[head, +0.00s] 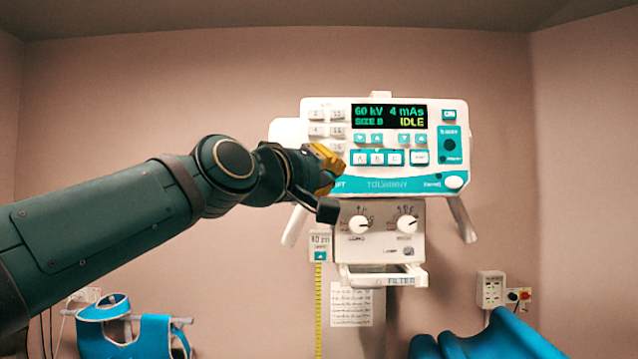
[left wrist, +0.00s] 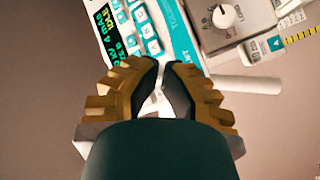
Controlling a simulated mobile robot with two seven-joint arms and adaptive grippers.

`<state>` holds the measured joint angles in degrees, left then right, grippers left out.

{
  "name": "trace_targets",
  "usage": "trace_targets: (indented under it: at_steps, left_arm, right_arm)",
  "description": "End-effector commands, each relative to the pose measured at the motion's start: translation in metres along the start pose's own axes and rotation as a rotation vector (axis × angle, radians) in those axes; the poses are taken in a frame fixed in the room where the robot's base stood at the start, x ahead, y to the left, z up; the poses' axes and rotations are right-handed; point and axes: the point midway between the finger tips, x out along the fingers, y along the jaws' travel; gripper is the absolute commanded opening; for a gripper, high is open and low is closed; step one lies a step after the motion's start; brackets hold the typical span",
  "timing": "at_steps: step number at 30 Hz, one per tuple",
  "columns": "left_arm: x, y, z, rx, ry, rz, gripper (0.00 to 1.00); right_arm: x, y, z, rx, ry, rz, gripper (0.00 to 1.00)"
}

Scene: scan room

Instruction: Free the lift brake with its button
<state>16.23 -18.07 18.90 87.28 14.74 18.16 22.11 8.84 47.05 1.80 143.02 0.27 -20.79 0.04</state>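A white and teal control console (head: 385,186) is on the far wall, its display (head: 390,116) reading 60 kV, 4 mAs and IDLE. A partly covered label ending in "IFT" (head: 341,184) shows at its lower left; the button beside it is hidden behind my left gripper (head: 326,168). That gripper is in front of the console's left part, its yellow fingers drawn together with nothing seen held. In the left wrist view, the fingertips (left wrist: 163,64) point at the console's teal strip (left wrist: 181,45). I cannot tell whether they touch it. My right gripper is out of view.
Below the console is a box with two knobs (head: 383,232) and a filter tray (head: 384,279). A yellow tape (head: 318,310) hangs at its left. Blue aprons (head: 143,335) hang at lower left. A blue padded thing (head: 490,338) is at lower right, near a wall socket (head: 491,290).

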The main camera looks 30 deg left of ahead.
Motion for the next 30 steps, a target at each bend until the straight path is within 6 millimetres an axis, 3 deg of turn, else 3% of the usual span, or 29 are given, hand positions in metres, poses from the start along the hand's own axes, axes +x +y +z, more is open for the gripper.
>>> trace_targets:
  at_steps: [18, 30]
  left_arm:
    - [0.056, -0.030, -0.030, -0.001, -0.001, 0.000, 0.00]
    - [0.069, -0.037, -0.037, 0.000, 0.000, 0.000, 0.00]
  right_arm:
    - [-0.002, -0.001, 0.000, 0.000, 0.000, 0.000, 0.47]
    - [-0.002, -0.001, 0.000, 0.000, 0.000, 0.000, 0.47]
